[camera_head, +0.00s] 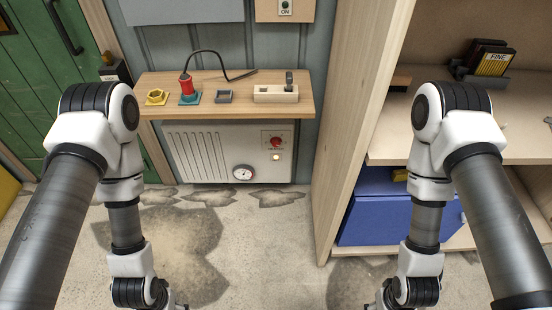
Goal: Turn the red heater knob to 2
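The red heater knob (275,142) sits on a small plate at the upper right of the white heater (200,155), on the wall below the wooden shelf. The markings around it are too small to read. A round gauge (243,173) and a small lit lamp (277,157) are below the knob. My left gripper (181,306) and my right gripper (370,306) are mostly cut off by the bottom edge. Both are far from the knob, and I cannot see whether their fingers are open.
A wooden shelf (226,109) juts out above the heater. It holds a yellow cup-like part (156,97), a red-handled tool (186,86) with a cable, and a pale block (276,94). A tall cabinet (360,110) stands to the right. The stained floor (255,245) before the heater is clear.

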